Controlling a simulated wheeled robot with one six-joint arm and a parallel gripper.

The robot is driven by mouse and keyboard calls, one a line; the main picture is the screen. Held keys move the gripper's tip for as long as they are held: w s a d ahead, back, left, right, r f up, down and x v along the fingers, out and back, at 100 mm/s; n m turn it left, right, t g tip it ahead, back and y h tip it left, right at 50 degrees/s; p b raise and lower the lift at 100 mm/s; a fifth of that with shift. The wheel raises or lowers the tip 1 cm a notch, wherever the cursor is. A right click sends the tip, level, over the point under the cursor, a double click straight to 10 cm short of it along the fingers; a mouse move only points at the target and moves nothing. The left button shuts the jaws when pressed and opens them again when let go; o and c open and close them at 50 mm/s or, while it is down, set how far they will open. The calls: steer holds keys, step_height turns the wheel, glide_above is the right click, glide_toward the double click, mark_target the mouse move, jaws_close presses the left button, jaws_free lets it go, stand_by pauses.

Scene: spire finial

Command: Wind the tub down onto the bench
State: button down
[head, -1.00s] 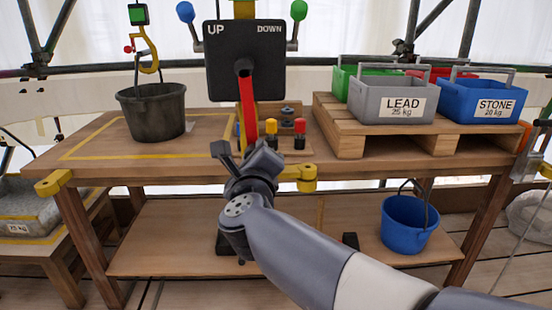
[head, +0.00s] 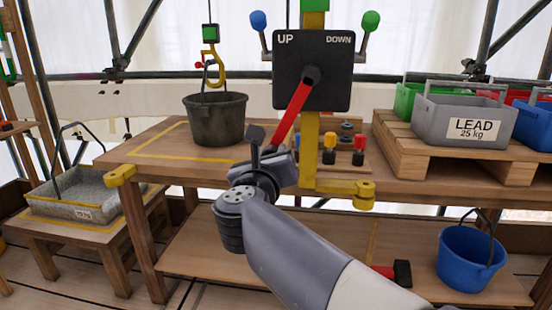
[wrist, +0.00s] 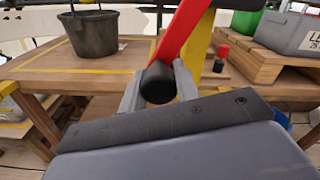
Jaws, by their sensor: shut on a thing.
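The dark grey tub (head: 215,120) is upright at the yellow-marked area of the bench (head: 165,163), below a yellow hook (head: 213,72). It also shows in the wrist view (wrist: 92,36). I cannot tell whether its base touches the bench. The winch panel (head: 312,98) reads UP on the left and DOWN on the right. Its red crank (head: 291,110) points down and left from the hub. My gripper (wrist: 158,84) is shut on the crank's black handle (wrist: 158,80), which sits between the two fingers. In the head view my gripper (head: 268,152) partly hides the handle.
A pallet (head: 430,150) on the right bears a grey LEAD box (head: 465,120) and other coloured boxes. Coloured pegs (head: 345,145) stand behind the yellow post (head: 309,150). A blue bucket (head: 467,255) is on the lower shelf.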

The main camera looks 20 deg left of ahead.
stand_by(0.3)
steer(key=c, duration=1.1)
jaws_free()
steer(key=shift+o, duration=0.2)
steer(key=p+v, duration=0.1)
steer(key=v, duration=0.9)
steer(key=shift+s+p, duration=0.3)
steer(key=shift+s, duration=0.05)
steer(key=shift+w, duration=0.1)
steer(key=b+x, duration=0.1)
steer(key=x, duration=0.8)
steer(key=shift+w+b, duration=0.3)
steer(key=shift+w, duration=0.6)
